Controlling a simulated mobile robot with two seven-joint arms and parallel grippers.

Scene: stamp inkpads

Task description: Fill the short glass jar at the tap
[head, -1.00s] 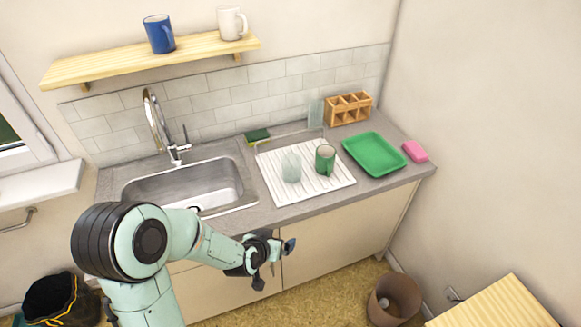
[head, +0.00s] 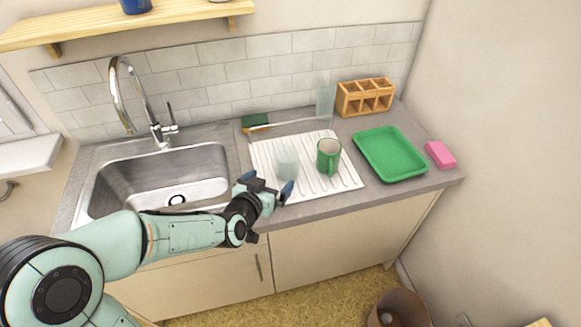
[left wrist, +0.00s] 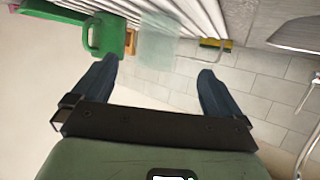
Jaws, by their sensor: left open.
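The short glass jar (head: 287,158) stands on the white ribbed drainboard (head: 340,183), left of a green mug (head: 329,157). In the left wrist view, which is upside down, the pale see-through jar (left wrist: 157,42) lies beyond the gap between my fingers. My left gripper (head: 267,186) is open and empty, at the counter's front edge just short of the jar and apart from it. Its two fingers (left wrist: 157,72) are wide apart. The chrome tap (head: 126,92) arches over the steel sink (head: 160,178) on the left. My right gripper is not in view.
A taller glass (head: 325,101) stands near the tiled wall beside a wooden rack (head: 365,97). A green tray (head: 390,154) and a pink block (head: 440,154) are to the right. A sponge (head: 254,121) lies behind the drainboard. The green mug stands close beside the jar.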

